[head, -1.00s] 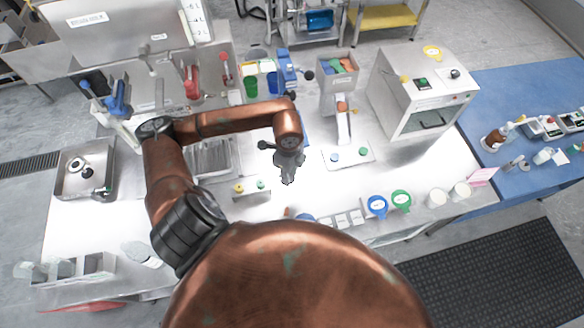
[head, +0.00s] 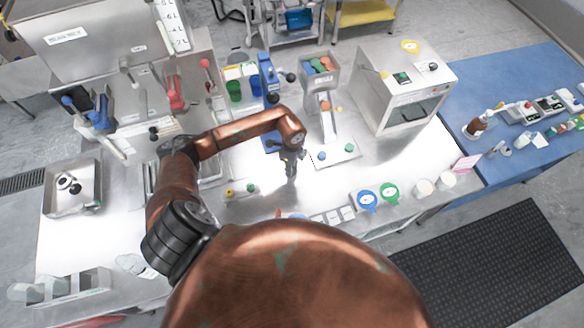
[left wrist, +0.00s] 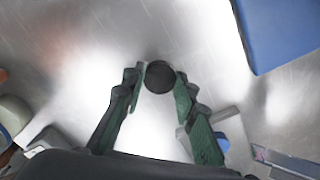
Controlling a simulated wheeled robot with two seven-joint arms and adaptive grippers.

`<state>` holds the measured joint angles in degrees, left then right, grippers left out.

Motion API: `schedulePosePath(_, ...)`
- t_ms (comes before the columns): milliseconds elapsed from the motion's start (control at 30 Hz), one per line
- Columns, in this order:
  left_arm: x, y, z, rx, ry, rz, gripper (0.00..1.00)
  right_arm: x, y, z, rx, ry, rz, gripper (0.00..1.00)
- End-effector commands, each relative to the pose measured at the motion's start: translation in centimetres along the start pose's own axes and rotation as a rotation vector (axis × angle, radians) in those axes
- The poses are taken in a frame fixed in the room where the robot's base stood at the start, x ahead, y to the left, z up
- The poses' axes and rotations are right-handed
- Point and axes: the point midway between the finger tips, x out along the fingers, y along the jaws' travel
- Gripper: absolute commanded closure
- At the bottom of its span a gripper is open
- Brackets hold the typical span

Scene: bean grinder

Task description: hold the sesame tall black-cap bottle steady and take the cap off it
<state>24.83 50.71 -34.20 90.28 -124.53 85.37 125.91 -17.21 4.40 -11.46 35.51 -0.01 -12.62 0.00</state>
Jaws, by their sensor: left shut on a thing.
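My left gripper (head: 290,172) points down over the middle of the bright steel worktop (head: 235,212). In the left wrist view, its two green-lined fingers (left wrist: 159,84) close on either side of a round black top, the cap of the tall black-cap bottle (left wrist: 159,76). The cap is seen from above, and the bottle's body and label are hidden beneath it. I cannot tell whether the fingers press on the cap or just below it. My right gripper is not in view.
A small plate with blue and green knobs (head: 334,154) lies right of the gripper, and a plate with yellow and green knobs (head: 241,192) lies left. A steel machine (head: 404,85) stands at the back right. Blue and green round items (head: 367,200) line the front edge.

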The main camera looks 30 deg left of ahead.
Motion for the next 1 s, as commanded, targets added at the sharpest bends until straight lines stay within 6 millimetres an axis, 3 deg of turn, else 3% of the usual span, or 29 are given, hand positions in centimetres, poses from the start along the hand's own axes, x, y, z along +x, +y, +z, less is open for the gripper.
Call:
schedulePosePath(367,0.5,0.0,0.0,0.000,0.001,-0.001,1.00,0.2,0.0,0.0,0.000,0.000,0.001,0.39)
schedulePosePath(400,0.5,0.0,0.0,0.001,0.001,-0.002,0.71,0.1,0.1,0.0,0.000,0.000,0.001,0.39)
schedulePosePath(600,0.4,0.0,0.0,0.000,0.000,-0.001,0.57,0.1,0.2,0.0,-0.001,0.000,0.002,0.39)
schedulePosePath(1000,-0.5,-0.1,0.0,0.000,0.000,-0.003,0.56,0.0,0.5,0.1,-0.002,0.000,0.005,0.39)
